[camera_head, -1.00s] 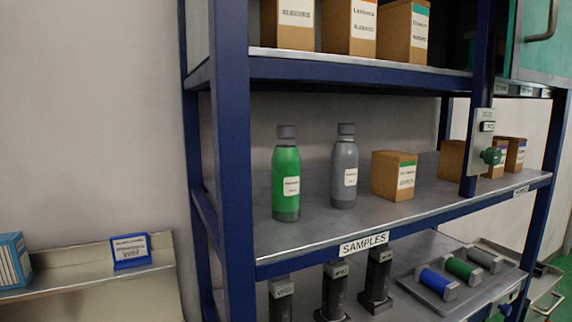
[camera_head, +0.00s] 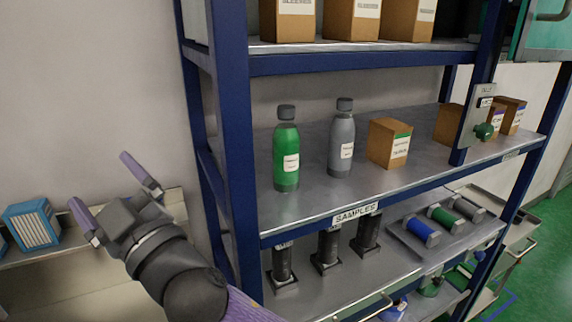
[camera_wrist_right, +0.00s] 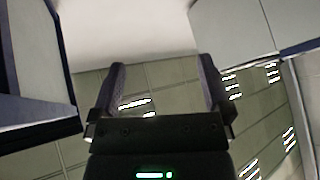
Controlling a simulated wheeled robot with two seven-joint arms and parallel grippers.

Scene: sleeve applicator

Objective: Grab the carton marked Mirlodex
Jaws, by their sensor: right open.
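Several brown cartons stand on the shelves, and I cannot read Mirlodex on any of them. One carton with a green-edged label (camera_head: 390,143) stands on the samples shelf, right of the grey bottle. More cartons (camera_head: 509,115) stand at that shelf's far right, partly behind a post. Three cartons (camera_head: 350,20) on the upper shelf are cut off by the top edge. My right gripper (camera_head: 112,188) is open and empty, left of the rack and apart from every carton. In the right wrist view its fingers (camera_wrist_right: 162,68) are spread with nothing between them. My left gripper is not visible.
A green bottle (camera_head: 286,150) and a grey bottle (camera_head: 342,140) stand left of the green-labelled carton. The blue rack post (camera_head: 232,150) lies between my gripper and the shelf goods. A blue box (camera_head: 32,224) sits on a side ledge.

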